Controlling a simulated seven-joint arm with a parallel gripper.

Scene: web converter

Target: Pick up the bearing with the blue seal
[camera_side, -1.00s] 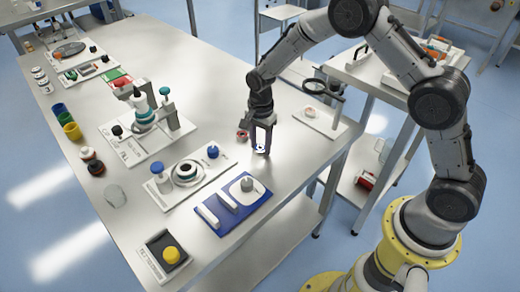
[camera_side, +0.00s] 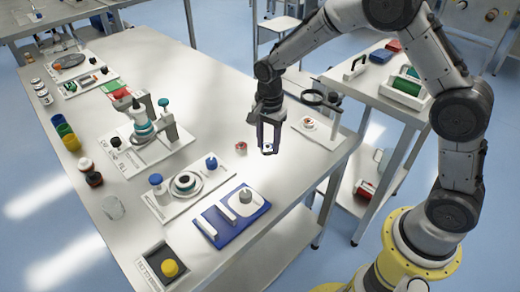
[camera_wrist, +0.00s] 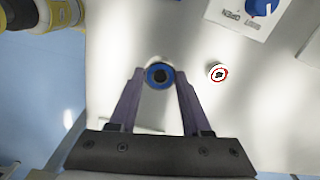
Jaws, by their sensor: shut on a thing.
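The bearing with the blue seal (camera_wrist: 159,75) is a small ring with a blue face and a dark centre. In the wrist view it sits between the fingertips of my gripper (camera_wrist: 160,78). My gripper is shut on it. In the side view my gripper (camera_side: 268,150) points down and the bearing shows small and pale at the tips, seemingly just above the white table. A second bearing with a red seal (camera_wrist: 218,73) lies on the table, apart from my gripper; it also shows in the side view (camera_side: 241,148).
A blue tray (camera_side: 232,236) with white parts lies in front of my gripper. A white board with a ring fixture (camera_side: 185,183) is to the left. A stand with a dark hoop (camera_side: 318,98) is close on the right, near the table's edge. The table behind is clear.

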